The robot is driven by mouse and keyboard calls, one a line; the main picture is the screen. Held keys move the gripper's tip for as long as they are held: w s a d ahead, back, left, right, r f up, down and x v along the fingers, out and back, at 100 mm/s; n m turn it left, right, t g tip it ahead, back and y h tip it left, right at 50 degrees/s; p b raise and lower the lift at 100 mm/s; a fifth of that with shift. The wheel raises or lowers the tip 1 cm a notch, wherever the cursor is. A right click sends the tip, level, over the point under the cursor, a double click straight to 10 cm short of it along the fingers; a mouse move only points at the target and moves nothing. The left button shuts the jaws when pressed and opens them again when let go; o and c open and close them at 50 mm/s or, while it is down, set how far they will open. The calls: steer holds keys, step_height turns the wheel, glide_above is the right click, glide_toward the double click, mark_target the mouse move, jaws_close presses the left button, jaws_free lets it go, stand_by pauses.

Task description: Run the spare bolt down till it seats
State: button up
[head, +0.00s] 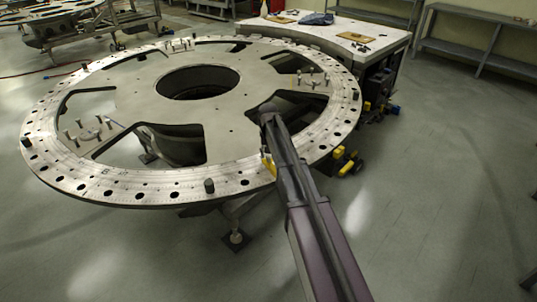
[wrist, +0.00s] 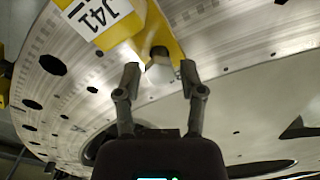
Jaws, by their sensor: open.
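The turret plate (head: 110,188) is a large pale metal ring with holes around its rim; it also fills much of the wrist view (wrist: 60,110). A yellow piece (wrist: 172,38) with a white label reading J41 (wrist: 98,20) sits on the plate; a bit of yellow shows beside my arm in the head view (head: 268,164).
Dark upright pegs (head: 209,186) stand on the rim, and clusters of small bolts (head: 88,132) stand on the plate. A worktable (head: 300,32) with a blue cloth (head: 316,18) is behind.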

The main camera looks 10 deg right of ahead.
steer(key=shift+n, duration=1.6)
